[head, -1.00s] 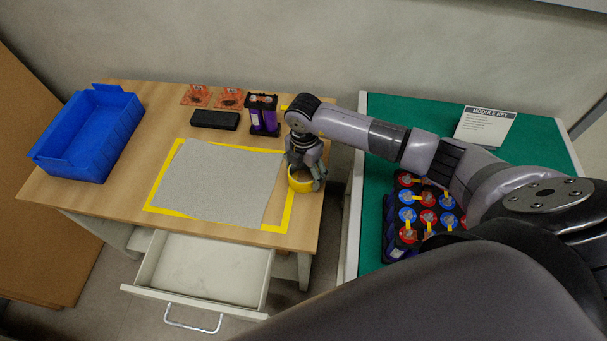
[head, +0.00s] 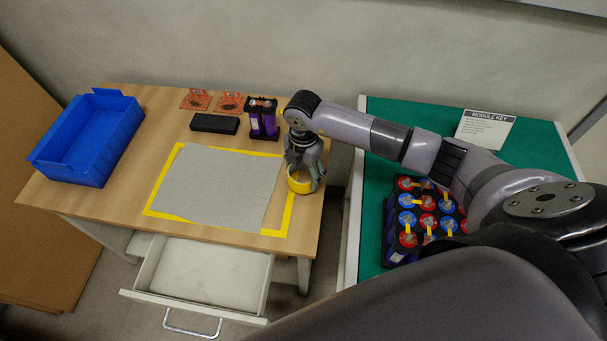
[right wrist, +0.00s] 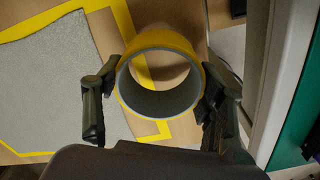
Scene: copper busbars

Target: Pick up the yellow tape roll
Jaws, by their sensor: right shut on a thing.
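The yellow tape roll (head: 299,187) is at the right edge of the wooden table in the head view. In the right wrist view the roll (right wrist: 175,38) shows its open grey core, with table surface visible through it. My right gripper (head: 304,170) reaches down onto it from above. In the right wrist view my right gripper (right wrist: 160,80) has one finger on each side of the roll, shut on its outside. I cannot tell whether the roll is clear of the table. My left gripper is not in view.
A grey mat (head: 215,190) with a yellow border lies left of the roll. A blue bin (head: 92,150), a black block (head: 214,123) and a purple cell holder (head: 262,118) stand on the wooden table (head: 70,190). Below is an open drawer (head: 200,277). A green table (head: 378,180) stands right, across a gap.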

